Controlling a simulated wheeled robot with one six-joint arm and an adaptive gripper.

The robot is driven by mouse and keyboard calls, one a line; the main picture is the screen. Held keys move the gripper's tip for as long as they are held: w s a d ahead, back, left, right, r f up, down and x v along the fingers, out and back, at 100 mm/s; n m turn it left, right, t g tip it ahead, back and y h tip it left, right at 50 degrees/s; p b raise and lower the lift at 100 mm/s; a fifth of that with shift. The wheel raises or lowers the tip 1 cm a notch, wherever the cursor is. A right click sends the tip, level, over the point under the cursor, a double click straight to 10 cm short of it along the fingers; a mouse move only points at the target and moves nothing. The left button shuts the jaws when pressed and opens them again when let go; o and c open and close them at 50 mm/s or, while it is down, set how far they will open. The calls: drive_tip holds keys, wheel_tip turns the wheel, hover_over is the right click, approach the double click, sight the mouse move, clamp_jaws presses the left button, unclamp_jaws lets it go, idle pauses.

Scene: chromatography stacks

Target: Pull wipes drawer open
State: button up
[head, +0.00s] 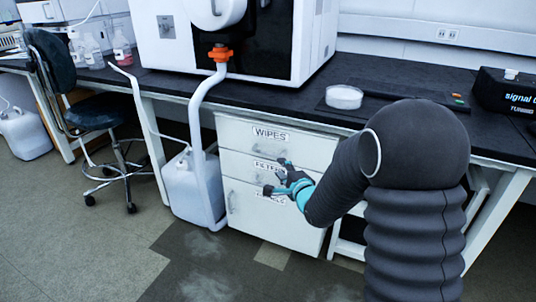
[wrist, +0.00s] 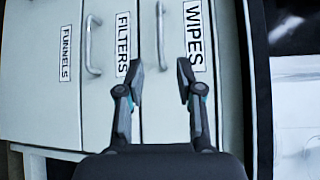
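The wipes drawer (head: 308,147) is the top drawer of a white cabinet under the bench, and it looks shut. In the wrist view the picture is turned sideways, and the wipes drawer (wrist: 163,118) is the right-hand panel. Its label (wrist: 194,36) reads WIPES, and its bar handle (wrist: 160,36) stands to the left of the label. My gripper (wrist: 161,76) is open and empty, its two fingers spread in front of this drawer, below the handle in the picture. In the head view my gripper (head: 279,176) is in front of the cabinet, partly covering the FILTERS label.
The filters drawer (wrist: 107,110) and the funnels drawer (wrist: 40,110) look shut. A white jug (head: 190,190) with a hose stands left of the cabinet. A stool (head: 85,115) is further left. The black benchtop (head: 270,100) overhangs the drawers. Floor in front is clear.

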sight(269, 154)
drive_tip(key=p+x, duration=0.1)
drive_tip(key=x, duration=1.1)
drive_tip(key=shift+w+a, duration=0.1)
drive_tip(key=shift+w, duration=0.15)
clamp_jaws()
